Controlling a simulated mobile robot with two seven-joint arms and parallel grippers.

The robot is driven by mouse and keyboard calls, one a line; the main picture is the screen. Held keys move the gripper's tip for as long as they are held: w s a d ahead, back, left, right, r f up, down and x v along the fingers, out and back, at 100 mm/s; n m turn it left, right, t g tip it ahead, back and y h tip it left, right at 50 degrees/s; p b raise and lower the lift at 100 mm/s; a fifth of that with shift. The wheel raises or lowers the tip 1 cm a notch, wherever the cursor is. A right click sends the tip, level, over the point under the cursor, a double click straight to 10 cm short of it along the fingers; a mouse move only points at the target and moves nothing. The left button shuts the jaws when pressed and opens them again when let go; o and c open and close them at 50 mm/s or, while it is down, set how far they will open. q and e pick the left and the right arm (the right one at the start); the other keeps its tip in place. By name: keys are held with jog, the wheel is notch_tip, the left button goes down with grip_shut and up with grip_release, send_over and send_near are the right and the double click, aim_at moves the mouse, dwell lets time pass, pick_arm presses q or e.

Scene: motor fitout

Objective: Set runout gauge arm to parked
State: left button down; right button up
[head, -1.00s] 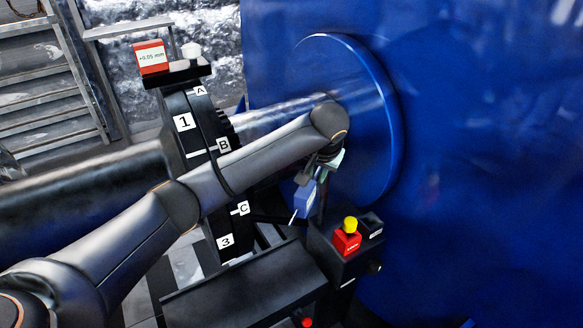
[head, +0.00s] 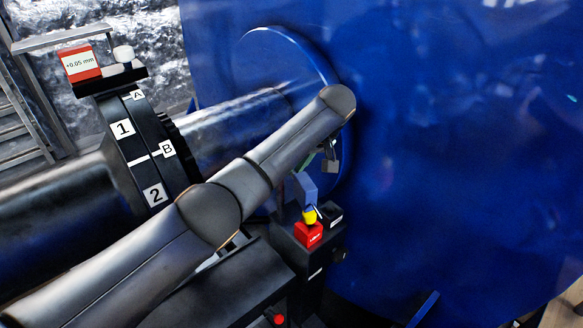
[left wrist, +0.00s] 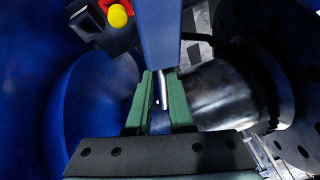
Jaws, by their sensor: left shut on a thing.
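The runout gauge arm (head: 305,186) shows as a blue bar in the head view, just above the red box with the yellow knob. Its blue body also shows in the left wrist view (left wrist: 159,35), running up from between the fingers. My left gripper (head: 326,158) is shut on the gauge arm, in front of the big blue disc. In the left wrist view its green fingers (left wrist: 160,98) stand on both sides of the bar. The arm's lower end and pivot are partly hidden. My right gripper is not in view.
The red box (head: 308,234) with the yellow knob (head: 309,214) sits on a dark pedestal. The shaft coupling (head: 145,150) carries labels 1, 2, A and B. A +0.05 mm readout (head: 80,63) tops it. A blue housing (head: 460,130) fills the right side.

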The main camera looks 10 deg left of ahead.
pick_arm(q)
jog(key=shift+w+d+r+n+g+b, duration=0.1)
jog(key=shift+w+d+n+g+b, duration=0.2)
jog(key=shift+w+d+n+b, duration=0.35)
dwell(0.8)
jog(key=c, duration=0.8)
grip_release()
jog(key=shift+s+a, duration=0.1)
jog(key=p+v, duration=0.1)
jog(key=v, duration=0.6)
jog(key=shift+r, duration=0.1)
